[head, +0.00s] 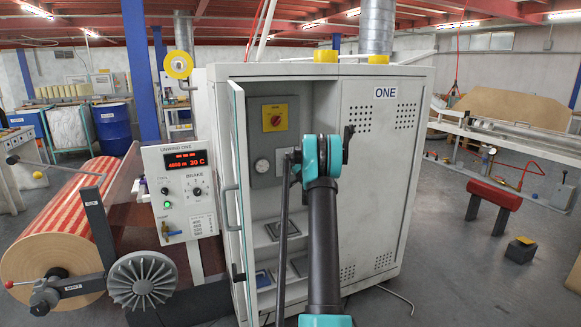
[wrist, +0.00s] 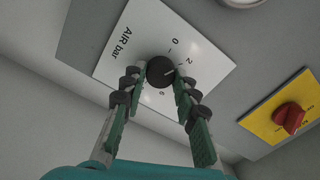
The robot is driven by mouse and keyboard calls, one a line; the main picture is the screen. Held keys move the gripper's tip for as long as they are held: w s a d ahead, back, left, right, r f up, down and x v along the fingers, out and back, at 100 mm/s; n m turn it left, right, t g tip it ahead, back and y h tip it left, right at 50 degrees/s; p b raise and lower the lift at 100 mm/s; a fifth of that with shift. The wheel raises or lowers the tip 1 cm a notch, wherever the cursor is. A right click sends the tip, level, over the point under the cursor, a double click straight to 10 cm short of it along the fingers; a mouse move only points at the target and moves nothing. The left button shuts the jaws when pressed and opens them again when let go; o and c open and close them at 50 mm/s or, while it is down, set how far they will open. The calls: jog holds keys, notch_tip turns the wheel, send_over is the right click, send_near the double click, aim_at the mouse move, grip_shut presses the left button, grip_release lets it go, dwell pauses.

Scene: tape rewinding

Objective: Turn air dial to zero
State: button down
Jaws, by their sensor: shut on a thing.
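The air dial (wrist: 160,71) is a small black round knob on a white plate (wrist: 118,67) marked "AIR bar", seen in the wrist view. A 0, a 2 and a 6 show around it. A pale line on the knob points right, roughly towards the 2. My gripper (wrist: 159,76) is shut on the knob, one finger on each side. In the head view my arm reaches into the open cabinet (head: 372,195). My arm blocks the dial there, and the fingers cannot be made out.
A red rotary switch on a yellow plate (head: 274,118) is on the grey panel (head: 262,168), above a round gauge (head: 262,166). The open glass door (head: 237,200) stands left of my arm. The brake control box (head: 180,190) is further left.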

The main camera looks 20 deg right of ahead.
jog(key=shift+n, duration=3.6)
jog(key=c, duration=1.2)
grip_release()
jog(key=shift+o, duration=0.2)
jog(key=s, duration=1.2)
jog(key=shift+d, duration=0.2)
